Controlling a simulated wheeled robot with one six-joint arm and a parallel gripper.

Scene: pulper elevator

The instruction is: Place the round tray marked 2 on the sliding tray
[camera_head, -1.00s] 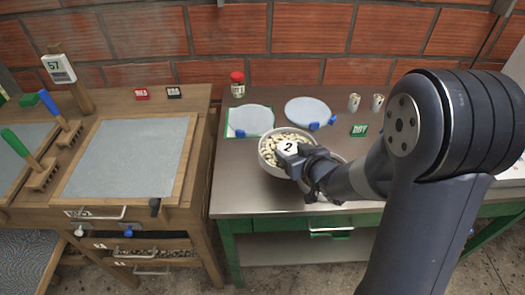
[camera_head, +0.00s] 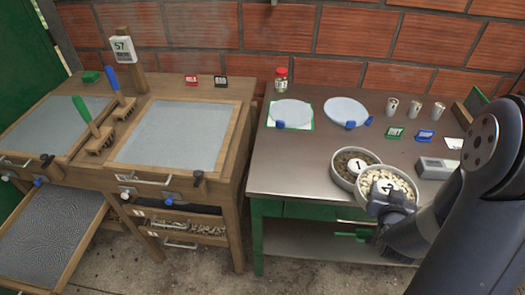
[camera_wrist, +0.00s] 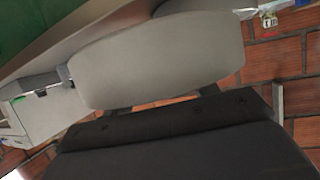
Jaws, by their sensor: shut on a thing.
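The round tray marked 2 (camera_head: 405,183), grey-rimmed and full of pale beans, is at the table's front edge in the head view. My gripper (camera_head: 391,205) is shut on its near rim, by the white 2 label. Its pale side (camera_wrist: 160,62) fills the middle of the wrist view. A round tray marked 1 (camera_head: 338,178) with dark contents is behind and left of it, partly overlapped in the picture. I cannot tell whether they touch. A wooden-framed sliding tray (camera_head: 84,243) with a grey patterned surface is pulled out at the lower left, with no round tray on it.
The steel table (camera_head: 290,165) carries two pale discs (camera_head: 291,112) (camera_head: 347,110), a jar (camera_head: 281,81), several metal cups (camera_head: 391,106) and a grey scale (camera_head: 436,169). The wooden stand (camera_head: 228,135) with two brushes (camera_head: 85,107) (camera_head: 112,77) is on the left. Floor shows between them.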

